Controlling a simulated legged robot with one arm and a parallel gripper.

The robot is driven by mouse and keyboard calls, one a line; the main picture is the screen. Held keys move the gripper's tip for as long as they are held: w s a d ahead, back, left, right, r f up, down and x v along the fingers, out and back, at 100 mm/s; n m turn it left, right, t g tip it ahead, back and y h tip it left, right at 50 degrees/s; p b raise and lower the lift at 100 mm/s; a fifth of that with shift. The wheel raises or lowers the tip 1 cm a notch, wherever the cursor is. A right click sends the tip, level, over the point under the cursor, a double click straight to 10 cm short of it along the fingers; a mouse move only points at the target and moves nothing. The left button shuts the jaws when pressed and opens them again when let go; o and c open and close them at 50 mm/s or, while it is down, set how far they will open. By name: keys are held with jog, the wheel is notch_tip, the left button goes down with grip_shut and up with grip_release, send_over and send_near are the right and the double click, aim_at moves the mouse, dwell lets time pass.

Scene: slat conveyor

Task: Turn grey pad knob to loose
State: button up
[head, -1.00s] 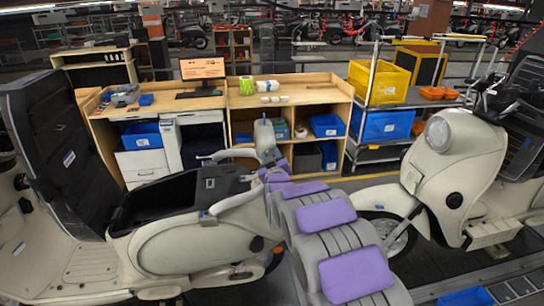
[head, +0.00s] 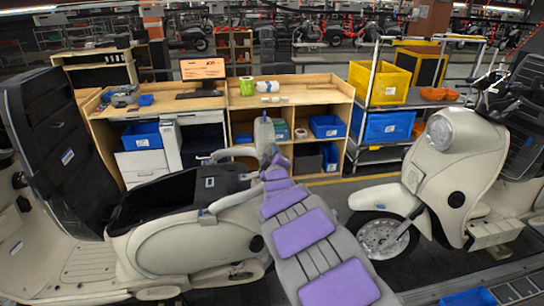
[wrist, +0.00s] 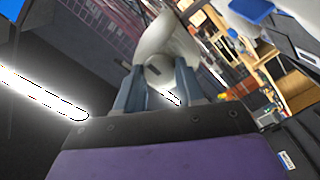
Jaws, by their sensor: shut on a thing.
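A pale grey knob (wrist: 158,72), rounded with a dark slot-like mark, shows between the two blue-grey fingers of my gripper (wrist: 160,80) in the wrist view. The fingers are shut on it from both sides. A larger pale grey body rises behind the knob. In the head view my gripper (head: 272,158) is at the far end of my purple-padded arm, beside an upright grey pad (head: 264,132) at the back of the left scooter. The knob is hidden by the arm there, and its turn setting cannot be read.
The left cream scooter (head: 185,247) has an open black seat bay (head: 172,202). A second scooter (head: 455,165) stands to the right. Behind are a wooden workbench (head: 290,92), a monitor (head: 203,70) and a rack with a yellow crate (head: 379,81).

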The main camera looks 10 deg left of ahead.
jog(key=shift+a, duration=0.1)
jog(key=o, duration=1)
jog(key=shift+a, duration=0.25)
jog(key=shift+o, duration=0.2)
jog(key=shift+d, duration=0.1)
jog(key=shift+s+d, duration=0.15)
jog(key=shift+s, duration=0.4)
jog(key=v, duration=1.6)
jog(key=shift+b, duration=0.45)
jog(key=shift+s, duration=0.1)
